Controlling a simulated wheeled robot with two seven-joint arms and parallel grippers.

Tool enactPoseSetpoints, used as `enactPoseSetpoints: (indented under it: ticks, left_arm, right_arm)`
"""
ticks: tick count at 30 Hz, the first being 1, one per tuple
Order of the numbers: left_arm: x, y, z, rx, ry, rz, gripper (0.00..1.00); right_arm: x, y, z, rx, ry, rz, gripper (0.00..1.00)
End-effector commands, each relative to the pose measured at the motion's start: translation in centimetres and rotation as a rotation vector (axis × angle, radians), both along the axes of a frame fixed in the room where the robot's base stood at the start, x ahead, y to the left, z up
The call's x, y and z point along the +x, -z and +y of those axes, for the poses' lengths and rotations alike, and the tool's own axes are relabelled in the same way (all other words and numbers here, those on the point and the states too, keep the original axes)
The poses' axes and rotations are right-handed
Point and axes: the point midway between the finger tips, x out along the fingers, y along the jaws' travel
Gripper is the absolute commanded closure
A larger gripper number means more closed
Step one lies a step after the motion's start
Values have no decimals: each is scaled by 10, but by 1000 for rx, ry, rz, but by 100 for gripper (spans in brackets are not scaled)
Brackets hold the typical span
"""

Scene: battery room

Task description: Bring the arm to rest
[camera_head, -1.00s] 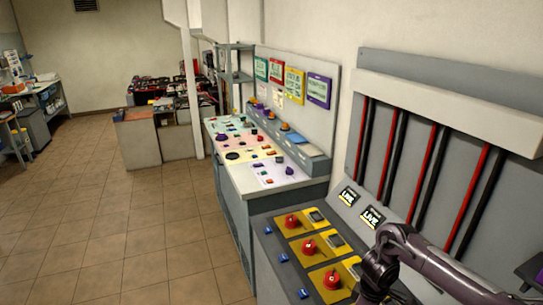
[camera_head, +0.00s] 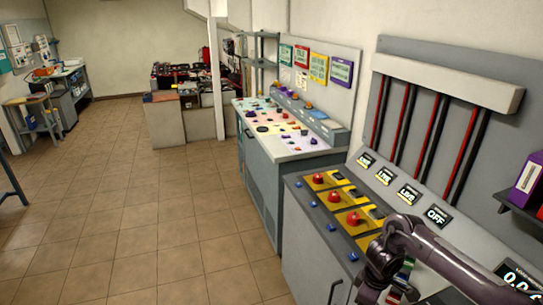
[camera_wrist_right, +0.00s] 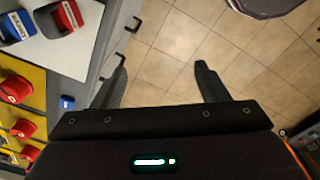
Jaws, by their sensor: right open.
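My right arm (camera_head: 425,250) comes in from the lower right of the head view, bent at an elbow, with its lower part running down past the bottom edge. In the right wrist view my right gripper (camera_wrist_right: 160,84) is open, its two dark fingers wide apart with nothing between them. Tiled floor (camera_wrist_right: 165,45) shows below and between the fingers. The front of a grey cabinet is to the left of the gripper, apart from it as far as I can see. My left gripper is in neither view.
The grey cabinet (camera_head: 312,255) bears red knobs (camera_head: 332,195) on yellow plates, with LIVE and OFF displays behind. Its handle (camera_wrist_right: 133,24) sticks out near my left finger. Red and blue pieces (camera_wrist_right: 68,18) lie on its top. Open floor (camera_head: 150,230) spreads left.

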Motion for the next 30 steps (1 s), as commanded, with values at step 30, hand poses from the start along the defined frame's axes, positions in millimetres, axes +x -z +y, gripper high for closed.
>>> enactPoseSetpoints:
  ticks: [30]
  left_arm:
    - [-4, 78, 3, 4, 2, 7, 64]
  right_arm:
    - [-190, 409, 79, 360, 520, -145, 32]
